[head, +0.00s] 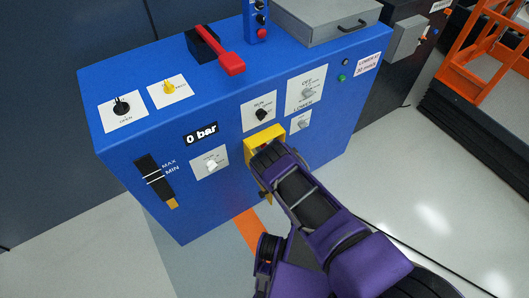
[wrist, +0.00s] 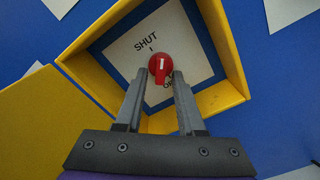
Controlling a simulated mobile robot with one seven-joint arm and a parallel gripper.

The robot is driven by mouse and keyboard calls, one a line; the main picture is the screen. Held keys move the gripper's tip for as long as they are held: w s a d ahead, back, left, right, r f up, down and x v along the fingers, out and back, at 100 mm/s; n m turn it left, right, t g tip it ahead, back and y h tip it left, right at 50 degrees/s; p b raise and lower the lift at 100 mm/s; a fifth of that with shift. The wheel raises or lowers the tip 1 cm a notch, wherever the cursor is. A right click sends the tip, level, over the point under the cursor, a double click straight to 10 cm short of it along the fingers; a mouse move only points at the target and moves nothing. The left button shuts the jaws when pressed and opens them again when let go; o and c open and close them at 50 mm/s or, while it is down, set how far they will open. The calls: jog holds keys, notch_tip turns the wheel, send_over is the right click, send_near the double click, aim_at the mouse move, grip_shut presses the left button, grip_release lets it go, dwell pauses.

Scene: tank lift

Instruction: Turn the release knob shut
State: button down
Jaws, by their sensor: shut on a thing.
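The release knob (wrist: 160,66) is a small red round knob with a white mark, on a white plate (wrist: 195,45) in the wrist view. The word SHUT is printed above and left of it; a second label below is partly hidden. The white mark stands nearly upright in the picture. My gripper (wrist: 159,77) has a finger on each side of the knob and is shut on it. A yellow box frame (wrist: 222,45) surrounds the plate. In the head view my arm reaches into the yellow box (head: 267,132) on the blue cabinet's front and hides the knob.
The yellow cover (wrist: 35,125) hangs open at the left. A display (head: 201,135) reads 0 bar. A red lever (head: 228,62) is on top. An orange frame (head: 480,50) stands at right.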

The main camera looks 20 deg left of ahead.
jog(key=n, duration=0.3)
jog(key=shift+w+n, duration=0.1)
jog(key=shift+n, duration=0.3)
jog(key=shift+w+d+n, duration=0.1)
jog(key=shift+n, duration=0.85)
jog(key=shift+w+d+n, duration=0.1)
jog(key=shift+n, duration=0.85)
jog(key=c, duration=0.9)
grip_release()
jog(key=shift+d+f, duration=0.1)
